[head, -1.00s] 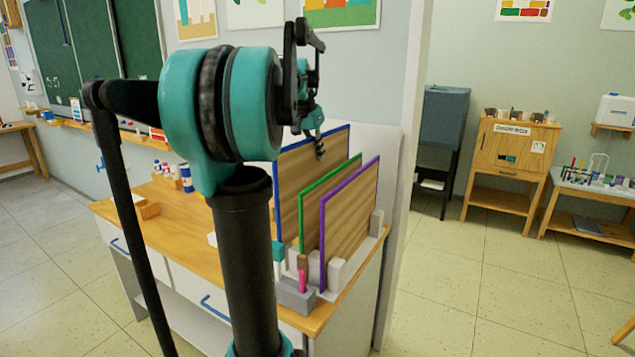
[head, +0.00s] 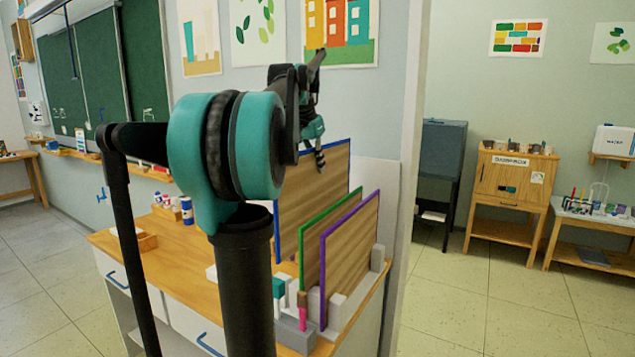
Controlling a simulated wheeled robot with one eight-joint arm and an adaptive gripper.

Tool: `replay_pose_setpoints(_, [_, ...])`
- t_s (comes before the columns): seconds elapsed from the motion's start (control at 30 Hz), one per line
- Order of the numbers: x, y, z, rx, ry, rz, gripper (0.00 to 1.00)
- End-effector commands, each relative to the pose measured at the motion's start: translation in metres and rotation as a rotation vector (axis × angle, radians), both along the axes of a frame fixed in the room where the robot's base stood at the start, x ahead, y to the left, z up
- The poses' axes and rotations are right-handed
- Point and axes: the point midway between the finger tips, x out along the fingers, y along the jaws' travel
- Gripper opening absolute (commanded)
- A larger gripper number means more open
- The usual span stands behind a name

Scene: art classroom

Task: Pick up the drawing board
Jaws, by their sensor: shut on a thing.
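My gripper (head: 319,158) is shut on the top edge of the blue-edged board, the rearmost one. That board is upright and raised above the other two, with its lower left corner in the air. Its lower right part is hidden behind the green-edged board. The green and purple boards stand in a grey rack (head: 297,336). My arm hides part of the cabinet.
The wooden cabinet top (head: 180,268) carries bottles (head: 186,209) and a small wooden box (head: 147,241) on the left. A wall stands close behind the boards. Open floor (head: 430,290) lies to the right, before a wooden cupboard (head: 500,195).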

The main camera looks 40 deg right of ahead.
Motion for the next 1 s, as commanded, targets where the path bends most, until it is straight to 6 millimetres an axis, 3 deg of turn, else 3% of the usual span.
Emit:
replay_pose_setpoints(0.2, [0.0, 0.0, 0.058, 0.0, 0.0, 0.0, 0.0])
replay_pose_setpoints(0.5, [0.0, 0.0, 0.11, 0.0, 0.0, 0.0, 0.0])
replay_pose_setpoints(0.7, [0.0, 0.0, 0.125, 0.0, 0.0, 0.0, 0.0])
replay_pose_setpoints(1.0, [0.0, 0.0, 0.129, 0.0, 0.0, 0.0, 0.0])
